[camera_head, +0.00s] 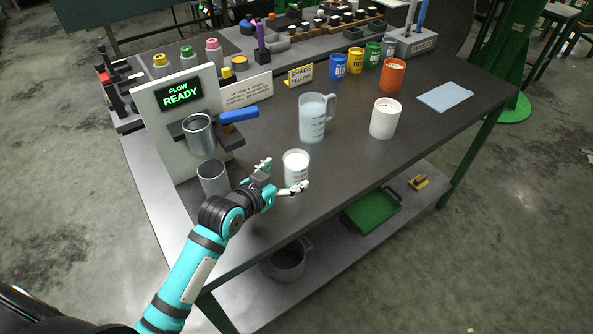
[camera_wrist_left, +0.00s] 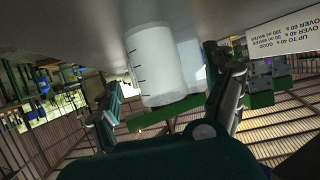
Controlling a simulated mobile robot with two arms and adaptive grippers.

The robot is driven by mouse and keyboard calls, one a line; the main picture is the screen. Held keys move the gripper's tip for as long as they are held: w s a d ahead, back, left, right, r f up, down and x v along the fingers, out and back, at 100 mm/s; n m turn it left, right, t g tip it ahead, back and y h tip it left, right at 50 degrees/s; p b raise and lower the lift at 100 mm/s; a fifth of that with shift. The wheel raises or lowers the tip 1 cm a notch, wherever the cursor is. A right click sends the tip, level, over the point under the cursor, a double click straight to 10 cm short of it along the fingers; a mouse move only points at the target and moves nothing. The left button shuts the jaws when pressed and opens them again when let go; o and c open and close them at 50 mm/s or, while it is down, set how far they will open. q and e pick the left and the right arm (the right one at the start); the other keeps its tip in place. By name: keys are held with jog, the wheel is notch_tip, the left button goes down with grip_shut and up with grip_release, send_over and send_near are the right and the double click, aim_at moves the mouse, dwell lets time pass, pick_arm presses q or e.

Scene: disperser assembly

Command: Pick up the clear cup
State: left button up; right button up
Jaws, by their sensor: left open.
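The clear cup (camera_head: 296,168), with measuring marks and white contents, stands upright on the dark table (camera_head: 352,172), in front of the clear jug (camera_head: 313,118). My left gripper (camera_head: 283,177) is open, with one finger on each side of the cup. In the left wrist view the cup (camera_wrist_left: 160,62) shows between the two fingers of the left gripper (camera_wrist_left: 170,98), and the picture is tilted. I cannot tell whether either finger touches the cup. The right gripper is not in view.
A white cup (camera_head: 385,118) and an orange cup (camera_head: 392,76) stand to the right. The table's front right is clear.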

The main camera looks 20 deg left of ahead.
aim_at(290, 174)
pick_arm(q)
jog(key=shift+x, duration=0.9)
jog(key=x, duration=0.3)
jog(key=shift+w+d+p, duration=0.15)
jog(key=shift+d+p, duration=0.25)
jog(key=shift+w+f, duration=0.2)
jog(key=shift+w, duration=0.05)
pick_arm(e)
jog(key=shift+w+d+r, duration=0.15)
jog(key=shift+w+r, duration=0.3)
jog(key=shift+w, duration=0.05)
pick_arm(q)
jog(key=shift+c, duration=0.2)
jog(key=c, duration=1.5)
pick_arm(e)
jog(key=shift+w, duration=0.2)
pick_arm(q)
jog(key=shift+o, duration=0.2)
jog(key=shift+r, duration=0.25)
notch_tip(290, 174, up, 10)
jog(key=shift+f, duration=0.2)
